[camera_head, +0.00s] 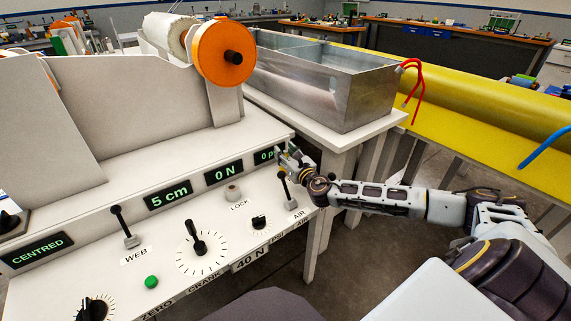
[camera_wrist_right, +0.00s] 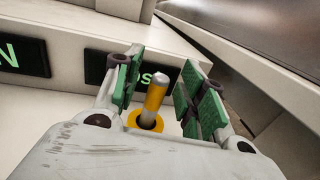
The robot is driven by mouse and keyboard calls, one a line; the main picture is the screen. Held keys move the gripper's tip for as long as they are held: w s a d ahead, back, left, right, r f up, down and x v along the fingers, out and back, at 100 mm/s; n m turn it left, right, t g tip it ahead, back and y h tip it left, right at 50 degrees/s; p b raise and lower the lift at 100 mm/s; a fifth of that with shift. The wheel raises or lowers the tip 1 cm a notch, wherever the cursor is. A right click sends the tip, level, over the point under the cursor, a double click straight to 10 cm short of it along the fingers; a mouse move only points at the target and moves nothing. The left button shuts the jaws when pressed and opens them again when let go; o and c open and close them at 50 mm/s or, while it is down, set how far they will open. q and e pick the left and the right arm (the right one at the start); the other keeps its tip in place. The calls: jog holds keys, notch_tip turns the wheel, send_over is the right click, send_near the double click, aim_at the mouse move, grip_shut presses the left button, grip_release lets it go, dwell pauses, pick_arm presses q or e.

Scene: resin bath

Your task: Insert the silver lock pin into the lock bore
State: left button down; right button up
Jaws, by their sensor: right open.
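A pin (camera_wrist_right: 156,93) with a rounded silver tip and a yellow-looking lower part stands in a yellow-ringed hole (camera_wrist_right: 145,121) in the right wrist view; it looks like the silver lock pin. My right gripper (camera_wrist_right: 160,78) is open, its green-padded fingers on either side of the pin with gaps visible. In the head view my right gripper (camera_head: 287,158) is at the right end of the panel, by the rightmost display, and I cannot make out the pin there. The lock bore, a small pale round boss (camera_head: 232,192), sits above the LOCK label. My left gripper is not in view.
The AIR lever (camera_head: 284,185) stands just below my right gripper. The WEB lever (camera_head: 124,228), a crank dial (camera_head: 200,250) and a green button (camera_head: 152,282) are further left. A metal bath (camera_head: 330,90) stands behind on a white table.

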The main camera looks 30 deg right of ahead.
jog(key=shift+w, duration=0.1)
dwell(0.4)
grip_shut()
